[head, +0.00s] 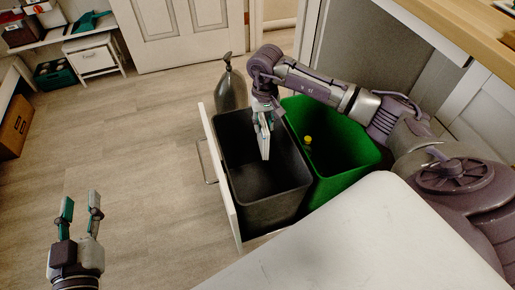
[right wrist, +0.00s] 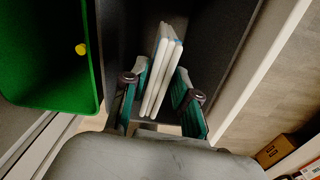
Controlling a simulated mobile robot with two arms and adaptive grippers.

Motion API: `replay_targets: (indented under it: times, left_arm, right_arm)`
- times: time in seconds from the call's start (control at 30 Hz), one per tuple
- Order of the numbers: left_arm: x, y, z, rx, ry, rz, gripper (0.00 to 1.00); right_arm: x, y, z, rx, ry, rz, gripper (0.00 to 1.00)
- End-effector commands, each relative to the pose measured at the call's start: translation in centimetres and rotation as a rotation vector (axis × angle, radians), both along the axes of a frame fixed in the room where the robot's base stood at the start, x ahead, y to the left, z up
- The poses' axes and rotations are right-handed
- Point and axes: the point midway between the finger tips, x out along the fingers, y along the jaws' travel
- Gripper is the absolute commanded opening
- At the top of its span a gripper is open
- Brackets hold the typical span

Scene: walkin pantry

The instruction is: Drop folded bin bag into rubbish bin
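The folded bin bag (head: 264,146) is a flat white bundle. It hangs upright from my right gripper (head: 263,118), over the opening of the black rubbish bin (head: 283,205). My left gripper (head: 81,208) is open and empty above the floor at the lower left, well away from the bin.
A green bin (head: 345,180) stands right of the black one in the same pulled-out drawer (head: 222,185); a small yellow thing (head: 308,140) shows in it. A grey bottle-shaped object (head: 231,88) stands behind the drawer. A white surface (head: 330,235) is in front. The floor at left is clear.

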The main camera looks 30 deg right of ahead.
Motion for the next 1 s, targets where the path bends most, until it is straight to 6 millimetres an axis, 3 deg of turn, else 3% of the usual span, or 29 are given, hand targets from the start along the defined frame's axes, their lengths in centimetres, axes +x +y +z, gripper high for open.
replay_targets:
  times: [0.03, 0.1, 0.47, 0.57, 1.0]
  left_arm:
    - [0.0, 0.0, 0.0, 0.000, 0.000, 0.000, 0.40]
    - [0.0, 0.0, 0.0, 0.000, 0.000, 0.000, 0.40]
    - [0.0, 0.0, -0.1, 0.000, 0.002, 0.001, 0.40]
    - [0.0, 0.0, -0.1, 0.000, 0.002, 0.001, 0.40]
    - [0.0, 0.0, -0.1, 0.000, 0.002, 0.000, 0.40]
  right_arm:
    - [0.0, 0.0, 0.0, 0.000, 0.000, 0.000, 0.42]
    - [0.0, 0.0, 0.0, 0.000, 0.000, 0.000, 0.51]
    - [0.0, 0.0, 0.5, -0.001, -0.002, 0.000, 0.51]
    - [0.1, 0.0, 1.7, 0.000, -0.004, 0.000, 0.51]
    - [0.1, 0.0, 10.3, -0.001, -0.003, 0.001, 0.51]
